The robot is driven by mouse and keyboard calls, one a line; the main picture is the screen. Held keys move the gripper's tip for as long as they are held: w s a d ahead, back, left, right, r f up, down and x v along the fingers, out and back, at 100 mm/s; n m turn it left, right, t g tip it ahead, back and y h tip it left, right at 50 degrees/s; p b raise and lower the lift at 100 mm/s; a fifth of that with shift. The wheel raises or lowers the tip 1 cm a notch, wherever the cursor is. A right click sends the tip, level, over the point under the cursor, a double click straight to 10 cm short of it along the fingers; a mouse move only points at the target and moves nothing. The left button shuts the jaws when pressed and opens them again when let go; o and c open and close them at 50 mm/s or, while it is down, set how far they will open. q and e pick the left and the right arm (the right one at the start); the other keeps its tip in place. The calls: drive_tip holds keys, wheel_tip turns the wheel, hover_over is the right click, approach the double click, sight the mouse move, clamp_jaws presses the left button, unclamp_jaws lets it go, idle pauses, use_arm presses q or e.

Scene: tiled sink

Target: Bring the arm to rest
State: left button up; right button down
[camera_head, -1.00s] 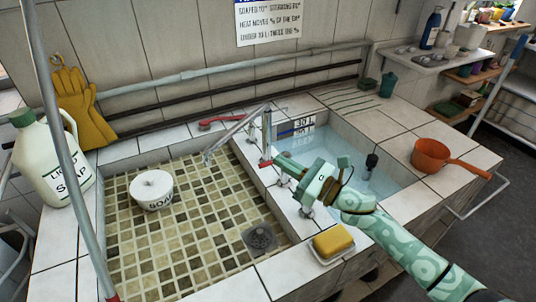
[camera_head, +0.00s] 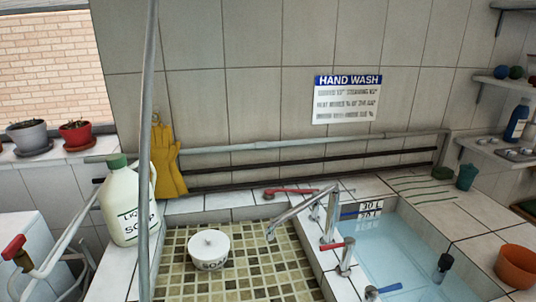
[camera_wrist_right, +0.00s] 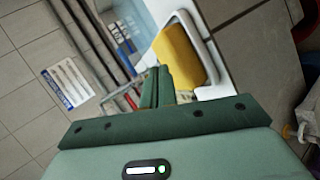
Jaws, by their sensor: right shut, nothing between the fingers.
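My right gripper (camera_wrist_right: 157,88) shows only in the wrist view. Its green fingers are closed together with nothing between them. Beyond the fingertips lies the yellow sponge (camera_wrist_right: 180,54) in its white dish (camera_wrist_right: 212,62), apart from the fingers as far as I can tell. My right arm does not show in the head view. My left gripper is in neither view.
A water-filled basin (camera_head: 390,250), a tap (camera_head: 300,210) and an orange pan (camera_head: 517,266) are to the right. A soap jug (camera_head: 128,205) stands left, behind a grey pole (camera_head: 148,120).

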drive_tip(key=s+d+f+m+g+h, duration=0.1)
drive_tip(key=s+d+m+g+h, duration=0.15)
drive_tip(key=s+m+g, duration=0.6)
drive_tip(key=s+a+f+y, duration=0.1)
drive_tip(key=s+a+f, duration=0.1)
drive_tip(key=f, duration=0.6)
drive_tip(key=s+a+f+n+y, duration=0.1)
drive_tip(key=s+f+y, duration=0.15)
drive_tip(key=f, duration=0.65)
drive_tip(key=s+a+f, duration=0.2)
drive_tip(key=s+f, duration=0.1)
drive_tip(key=f, duration=0.5)
drive_tip(key=s+f+m+g+y, duration=0.1)
drive_tip(key=s+f, duration=0.7)
drive_tip(key=s, duration=0.2)
drive_tip(key=s+f+m+g+y, duration=0.1)
drive_tip(key=s+f+m, duration=0.1)
drive_tip(key=s+f, duration=0.5)
drive_tip(key=s, duration=0.3)
drive_tip(key=shift+s+d+f, duration=0.25)
drive_tip(key=shift+s+f, duration=0.05)
drive_tip(key=shift+f, duration=0.1)
